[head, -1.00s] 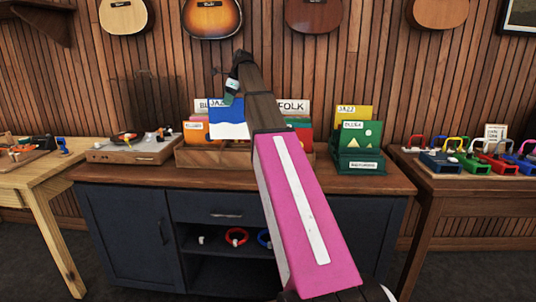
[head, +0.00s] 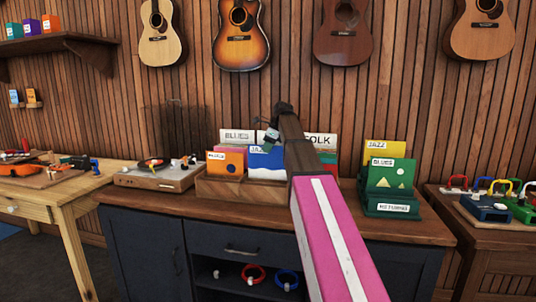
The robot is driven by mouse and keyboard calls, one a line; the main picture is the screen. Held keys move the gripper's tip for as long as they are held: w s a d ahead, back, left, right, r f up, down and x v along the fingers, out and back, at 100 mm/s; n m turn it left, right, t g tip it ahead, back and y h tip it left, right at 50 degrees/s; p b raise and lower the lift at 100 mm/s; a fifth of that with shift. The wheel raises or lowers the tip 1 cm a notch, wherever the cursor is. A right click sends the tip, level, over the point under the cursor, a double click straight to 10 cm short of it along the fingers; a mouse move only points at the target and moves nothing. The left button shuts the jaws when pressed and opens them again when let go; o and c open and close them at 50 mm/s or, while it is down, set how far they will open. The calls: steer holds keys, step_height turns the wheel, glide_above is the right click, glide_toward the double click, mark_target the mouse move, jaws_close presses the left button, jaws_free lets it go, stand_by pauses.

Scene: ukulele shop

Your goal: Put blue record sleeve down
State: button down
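The blue record sleeve (head: 265,162), with a white lower part and a JAZZ label, stands upright in the wooden record crate (head: 222,188), its lower edge close behind the crate's front wall. My gripper (head: 268,146) is at the sleeve's top edge. The fingers are small and dark here, so I cannot tell whether they still pinch the sleeve. An orange sleeve (head: 226,160) stands just left of the blue one. A BLUES divider (head: 237,135) and a FOLK divider (head: 322,141) rise behind. My pink arm hides the crate's right part.
A green returns holder (head: 391,205) with yellow and green sleeves stands to the right on the counter (head: 420,228). A record player (head: 158,177) is to the left. Guitars hang on the wall behind.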

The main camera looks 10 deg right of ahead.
steer(key=shift+f, duration=1.6)
steer(key=c, duration=1.3)
jaws_free()
steer(key=v, duration=1.3)
steer(key=shift+w+a+r, duration=0.1)
steer(key=shift+a+r, duration=0.05)
steer(key=shift+a, duration=0.05)
